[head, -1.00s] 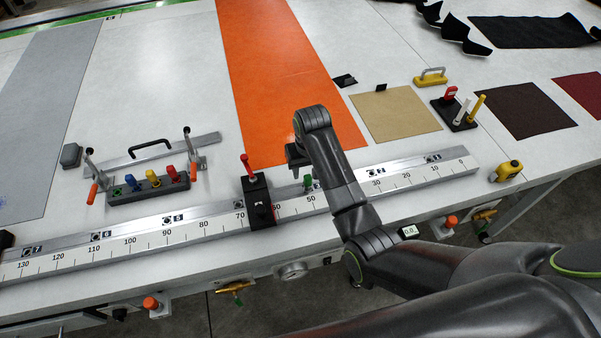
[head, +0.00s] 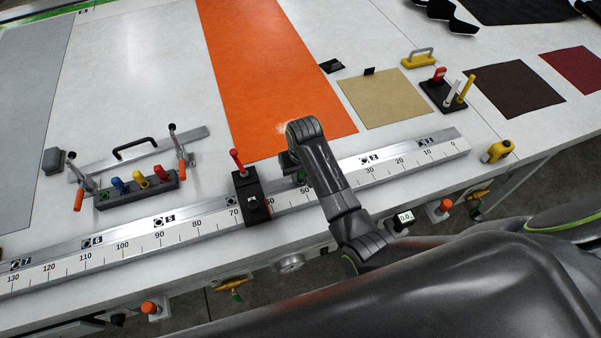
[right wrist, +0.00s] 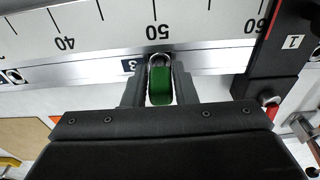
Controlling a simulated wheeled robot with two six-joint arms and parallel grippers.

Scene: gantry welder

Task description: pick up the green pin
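The green pin (right wrist: 160,85) is near the 50 mark of the white scale rail, with a metal ring at its upper end in the right wrist view. Only a small bit of the green pin (head: 301,177) shows in the head view, the rest hidden by my right arm. My right gripper (right wrist: 160,75) has one dark finger on each side of the green pin. Any gap between fingers and pin is too small to judge, so I cannot tell whether they grip it. My left gripper is out of view.
A black stop block (head: 249,197) with a red knob stands on the scale rail (head: 395,165), just left of my right gripper. A black holder (head: 139,194) with colored pins is farther left. The orange strip (head: 268,80) lies behind the gripper.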

